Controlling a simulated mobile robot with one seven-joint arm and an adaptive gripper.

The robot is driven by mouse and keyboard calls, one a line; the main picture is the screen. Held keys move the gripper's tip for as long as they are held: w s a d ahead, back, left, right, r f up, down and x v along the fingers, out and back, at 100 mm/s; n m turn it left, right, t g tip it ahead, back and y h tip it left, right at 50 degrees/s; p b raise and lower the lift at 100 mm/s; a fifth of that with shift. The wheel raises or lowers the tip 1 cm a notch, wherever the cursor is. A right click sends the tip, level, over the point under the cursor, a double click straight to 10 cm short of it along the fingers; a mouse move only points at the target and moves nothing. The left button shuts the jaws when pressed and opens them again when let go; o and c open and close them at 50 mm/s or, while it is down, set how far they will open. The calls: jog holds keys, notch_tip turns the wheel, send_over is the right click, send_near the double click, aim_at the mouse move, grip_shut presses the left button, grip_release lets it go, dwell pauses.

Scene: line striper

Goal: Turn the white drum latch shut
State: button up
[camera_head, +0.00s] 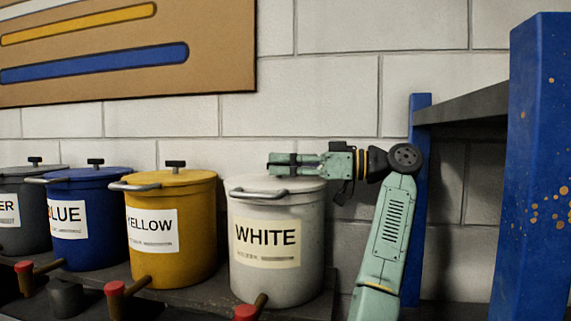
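The white drum (277,278) stands on the shelf with a label reading WHITE on its front. Its lid (240,181) carries a grey bar handle at the front edge. My gripper (270,164) reaches in from the right and lies level over the top of the lid. Its fingers point left and sit where a latch knob stands on the other drums. The white drum's latch is hidden or merged with the dark fingers, so I cannot see its angle. I cannot tell whether the fingers are open or closed on it.
Yellow (188,266), blue (100,248) and another grey drum (27,240) stand to the left, with black latch knobs on their lids. Red-tipped levers (114,289) stick out in front. A blue post (541,170) and a shelf stand at right. A block wall is close behind.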

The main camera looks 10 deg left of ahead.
aim_at(322, 179)
jog(key=shift+d, duration=0.1)
jog(key=d, duration=0.7)
jog(key=shift+w+d, duration=0.1)
jog(key=shift+d, duration=0.05)
jog(key=shift+f, duration=0.1)
